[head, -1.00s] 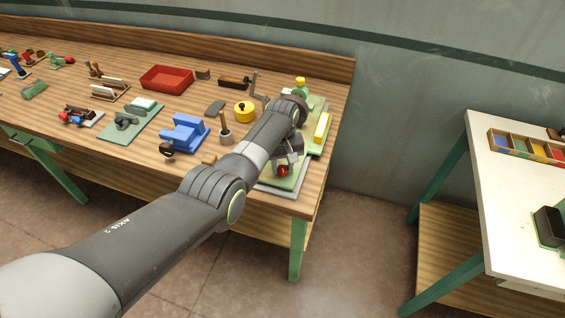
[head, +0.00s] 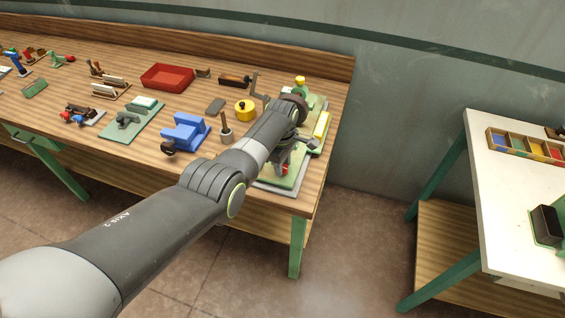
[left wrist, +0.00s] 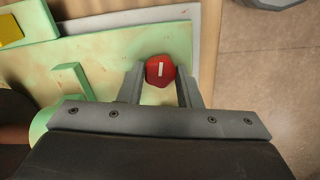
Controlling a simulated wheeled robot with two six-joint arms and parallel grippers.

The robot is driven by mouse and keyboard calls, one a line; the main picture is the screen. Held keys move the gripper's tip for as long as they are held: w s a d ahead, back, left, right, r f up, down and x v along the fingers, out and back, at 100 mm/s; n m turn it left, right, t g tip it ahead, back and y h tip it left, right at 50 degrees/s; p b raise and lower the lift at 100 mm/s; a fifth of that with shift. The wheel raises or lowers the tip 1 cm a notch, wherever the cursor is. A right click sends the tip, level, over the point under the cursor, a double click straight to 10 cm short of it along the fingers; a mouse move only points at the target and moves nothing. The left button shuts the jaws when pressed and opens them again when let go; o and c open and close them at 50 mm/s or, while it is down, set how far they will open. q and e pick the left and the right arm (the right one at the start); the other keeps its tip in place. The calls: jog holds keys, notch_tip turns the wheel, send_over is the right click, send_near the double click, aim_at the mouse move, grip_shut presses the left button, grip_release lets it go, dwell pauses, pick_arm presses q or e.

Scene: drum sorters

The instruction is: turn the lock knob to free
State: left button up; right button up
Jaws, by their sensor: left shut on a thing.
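The red lock knob (left wrist: 160,71) with a white line on its top sits on a pale green plate (left wrist: 110,45) of the drum sorter. In the left wrist view the line runs nearly straight up and down. My left gripper (left wrist: 160,78) is shut on the knob, one finger on each side. In the head view the knob (head: 285,170) shows only in part below my left gripper (head: 287,168), and my arm covers much of the sorter (head: 273,183). My right gripper is out of view.
A yellow block (head: 321,125) is on the sorter's right side. A blue vise-like device (head: 185,132), a yellow round part (head: 244,111) and a red tray (head: 167,77) stand to the left on the wooden bench. A white table (head: 500,210) is off to the right.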

pick_arm(q)
jog(key=shift+w+n, duration=0.1)
jog(key=shift+n, duration=0.5)
jog(key=o, duration=1)
jog(key=shift+r+p, duration=0.3)
jog(key=shift+r, duration=0.25)
notch_tip(320, 180, up, 5)
jog(key=shift+r+p, duration=0.1)
jog(key=shift+p, duration=0.4)
notch_tip(320, 180, up, 11)
jog(key=shift+a+r+b, duration=0.1)
jog(key=shift+b, duration=0.85)
